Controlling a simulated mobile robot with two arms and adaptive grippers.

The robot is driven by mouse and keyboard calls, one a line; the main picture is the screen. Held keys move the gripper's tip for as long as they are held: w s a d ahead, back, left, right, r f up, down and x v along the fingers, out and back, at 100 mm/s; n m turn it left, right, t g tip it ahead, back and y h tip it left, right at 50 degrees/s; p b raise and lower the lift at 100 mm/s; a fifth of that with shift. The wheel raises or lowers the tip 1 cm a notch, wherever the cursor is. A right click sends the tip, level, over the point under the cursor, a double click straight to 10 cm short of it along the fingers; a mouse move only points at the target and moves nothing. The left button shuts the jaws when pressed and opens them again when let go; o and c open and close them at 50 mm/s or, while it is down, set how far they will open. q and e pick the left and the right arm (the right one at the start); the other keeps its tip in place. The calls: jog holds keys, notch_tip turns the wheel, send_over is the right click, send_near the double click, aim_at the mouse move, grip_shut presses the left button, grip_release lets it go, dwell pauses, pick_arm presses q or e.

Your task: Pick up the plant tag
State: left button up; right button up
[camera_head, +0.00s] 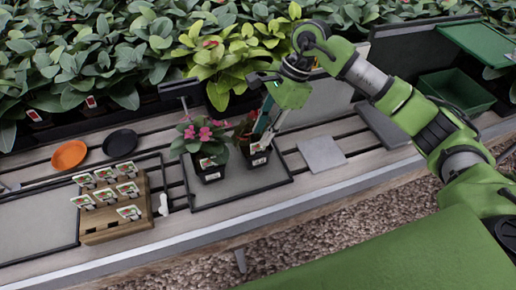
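Several white plant tags (128,189) with small pictures stand in a wooden block (145,217) at the left of the bench. Two black pots stand side by side on a dark-edged grey tray (228,200). The left pot (208,172) holds a pink-flowered plant (203,134) and has a white label on its front. The right pot (262,163) has a white label too. My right gripper (263,140) points down at the right pot and hides part of its plant. Its finger gap and any grip are too small to tell. My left gripper is out of view.
An orange dish (69,154) and a black dish (120,143) lie at the back left. A grey square slab (321,154) lies right of the pots. A green crate (457,91) stands at the back right. Dense leafy plants (140,50) line the back.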

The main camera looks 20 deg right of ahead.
aim_at(258, 154)
jog(key=p+x, duration=0.1)
jog(key=x, duration=0.3)
jog(key=shift+s+f, duration=0.1)
jog(key=shift+f, duration=0.1)
grip_shut()
